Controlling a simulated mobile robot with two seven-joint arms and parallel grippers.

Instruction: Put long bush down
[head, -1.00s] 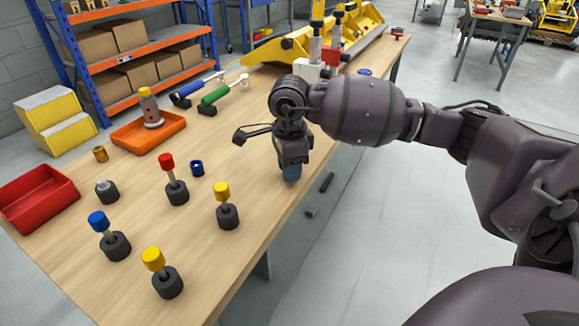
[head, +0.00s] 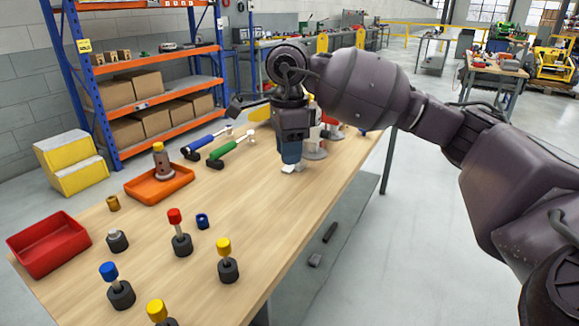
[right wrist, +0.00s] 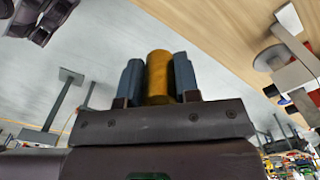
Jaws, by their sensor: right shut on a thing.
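My right gripper (head: 291,158) is over the far right part of the wooden table (head: 150,240), pointing down. In the right wrist view its two blue-grey fingers (right wrist: 158,80) are shut on a brass-coloured cylinder, the long bush (right wrist: 158,76). The bush lies between the fingers, its far end showing. In the head view the fingers and arm mostly hide it. I cannot tell whether it touches the table. My left gripper is not in view.
Pegs with red (head: 174,216), blue (head: 108,270) and yellow (head: 223,245) tops stand on the near table. A red bin (head: 48,250), an orange tray (head: 160,188) and green-handled (head: 228,148) and blue-handled (head: 203,143) tools lie left. Grey-based fixtures (head: 316,150) stand just behind the gripper.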

